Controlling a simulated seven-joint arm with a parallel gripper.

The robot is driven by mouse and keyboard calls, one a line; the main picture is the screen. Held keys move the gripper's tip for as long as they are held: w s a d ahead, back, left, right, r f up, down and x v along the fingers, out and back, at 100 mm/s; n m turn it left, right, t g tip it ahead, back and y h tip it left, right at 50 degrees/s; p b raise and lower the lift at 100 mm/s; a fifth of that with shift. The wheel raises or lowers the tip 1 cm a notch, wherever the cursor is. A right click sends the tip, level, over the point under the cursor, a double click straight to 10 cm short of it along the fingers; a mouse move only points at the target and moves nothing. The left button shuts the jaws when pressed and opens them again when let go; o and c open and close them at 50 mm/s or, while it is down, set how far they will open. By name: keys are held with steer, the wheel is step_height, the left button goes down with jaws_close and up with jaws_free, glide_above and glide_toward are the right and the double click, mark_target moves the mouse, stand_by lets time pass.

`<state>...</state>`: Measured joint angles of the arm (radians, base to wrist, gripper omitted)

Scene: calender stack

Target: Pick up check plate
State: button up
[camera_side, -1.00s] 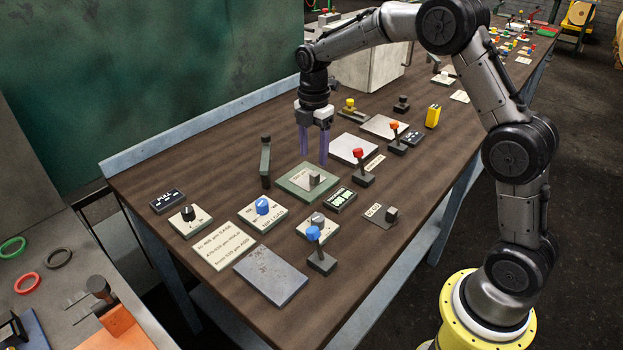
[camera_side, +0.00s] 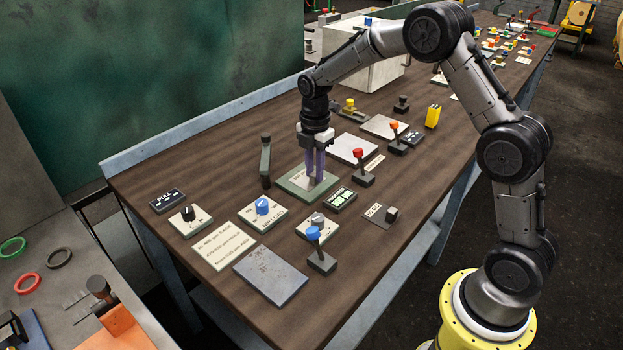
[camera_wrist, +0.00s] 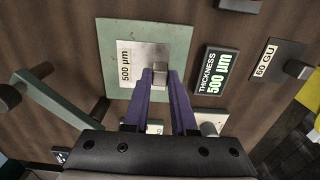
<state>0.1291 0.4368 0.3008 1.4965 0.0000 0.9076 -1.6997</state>
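The check plate (camera_wrist: 130,70) is a pale metal plate labelled 500 µm with an upright grey block handle (camera_wrist: 158,64). It lies flat on a green base (camera_wrist: 112,31) in the middle of the bench. In the side view the plate (camera_side: 298,178) is partly hidden behind my fingers. My gripper (camera_side: 315,177) points straight down over it. Its two purple fingers stand close together, one on each side of the handle, and look shut on it. The wrist view also shows my gripper (camera_wrist: 160,76) at the handle. The plate shows no clear lift off the base.
A thickness display (camera_side: 340,199) lies close to the right of the green base. A green lever (camera_side: 265,160) stands upright to its left. A red-knobbed lever (camera_side: 359,166) stands to the right, and several dials and a blue-knobbed lever (camera_side: 317,250) are nearer the front.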

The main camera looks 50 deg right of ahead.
jaws_close()
steer(key=shift+r, duration=0.1)
